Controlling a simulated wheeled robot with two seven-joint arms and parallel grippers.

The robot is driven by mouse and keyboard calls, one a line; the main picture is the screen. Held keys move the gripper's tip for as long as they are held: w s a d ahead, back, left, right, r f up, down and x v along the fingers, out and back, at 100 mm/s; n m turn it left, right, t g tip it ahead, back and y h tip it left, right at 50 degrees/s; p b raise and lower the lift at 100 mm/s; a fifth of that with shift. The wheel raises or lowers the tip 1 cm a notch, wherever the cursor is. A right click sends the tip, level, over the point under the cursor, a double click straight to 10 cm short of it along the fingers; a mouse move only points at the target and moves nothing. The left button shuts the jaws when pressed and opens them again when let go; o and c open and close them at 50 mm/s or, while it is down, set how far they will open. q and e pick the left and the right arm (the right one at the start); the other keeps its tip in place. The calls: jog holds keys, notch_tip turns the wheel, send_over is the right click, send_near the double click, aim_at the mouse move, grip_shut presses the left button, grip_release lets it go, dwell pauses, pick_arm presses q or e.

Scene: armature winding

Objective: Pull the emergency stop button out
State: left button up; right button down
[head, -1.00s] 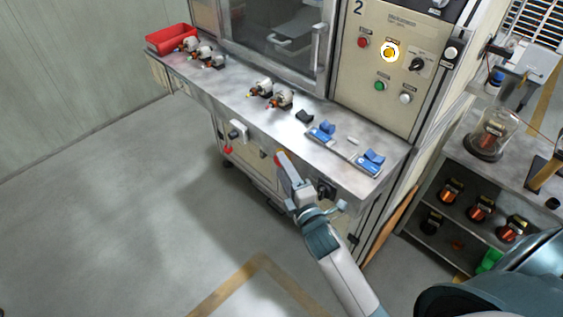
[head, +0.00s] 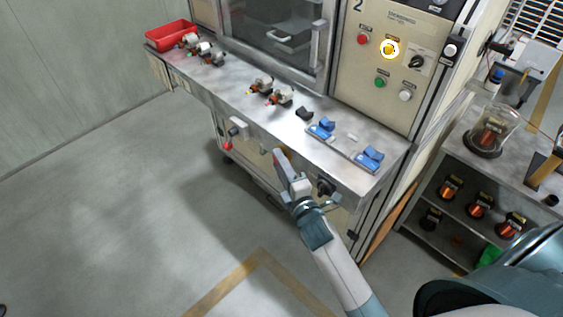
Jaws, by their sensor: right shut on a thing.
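My right gripper (head: 281,160) is at the front edge of the steel workbench (head: 222,92), left of a dark switch box (head: 326,188). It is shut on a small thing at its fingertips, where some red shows. This fits the emergency stop button on the bench front, but the fingers hide most of it. Whether the button is in or out cannot be seen. My left gripper is not in view.
A control panel (head: 345,85) above the bench has a red button (head: 363,39), a lit amber lamp (head: 389,49) and a green button (head: 380,83). Blue fixtures (head: 368,158) and a red bin (head: 171,34) are on the bench. A shelf with wound parts stands right. The floor left is open.

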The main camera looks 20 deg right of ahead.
jog(key=shift+s+a+f, duration=0.1)
jog(key=shift+a, duration=0.2)
jog(key=c, duration=1.6)
grip_release()
jog(key=shift+c, duration=0.2)
jog(key=o, duration=0.4)
jog(key=shift+a, duration=0.1)
jog(key=shift+c, duration=0.2)
jog(key=s+b, duration=0.5)
jog(key=s, duration=1.2)
jog(key=shift+s, duration=0.3)
